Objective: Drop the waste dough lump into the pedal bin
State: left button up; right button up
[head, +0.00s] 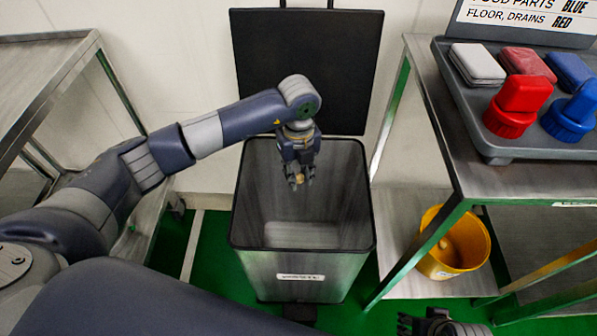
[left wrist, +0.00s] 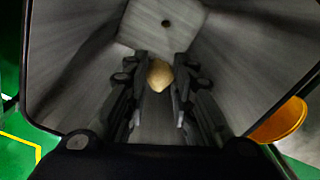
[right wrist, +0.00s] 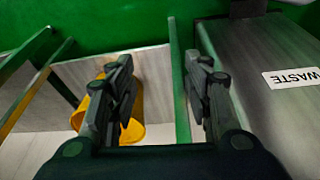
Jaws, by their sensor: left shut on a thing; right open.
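The pedal bin (head: 300,275) is a grey metal box with its black lid (head: 305,70) standing open behind it. Its front label reads WASTE in the right wrist view (right wrist: 292,77). My left gripper (head: 299,180) points down over the bin's mouth, shut on the waste dough lump (head: 296,179). The lump is small, tan and rounded; in the left wrist view (left wrist: 160,75) it sits between the fingertips, with the bin's inner walls and floor behind it. My right gripper (right wrist: 158,90) is open and empty, low in front of the bin; part of it shows in the head view (head: 425,322).
A steel table (head: 480,180) on the right carries a grey tray (head: 500,148) with red, blue and white cleaning items. Another steel table (head: 40,85) stands at the left. Green floor shows around the bin.

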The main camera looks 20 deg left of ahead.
aim_at(299, 176)
pick_arm(q)
jog(key=shift+f, duration=0.25)
pick_arm(e)
jog(key=shift+v, duration=0.85)
jog(key=shift+w, duration=0.1)
pick_arm(q)
jog(key=o, duration=0.8)
jog(key=shift+r, duration=0.1)
notch_tip(299, 176, up, 12)
jog(key=shift+f, duration=0.1)
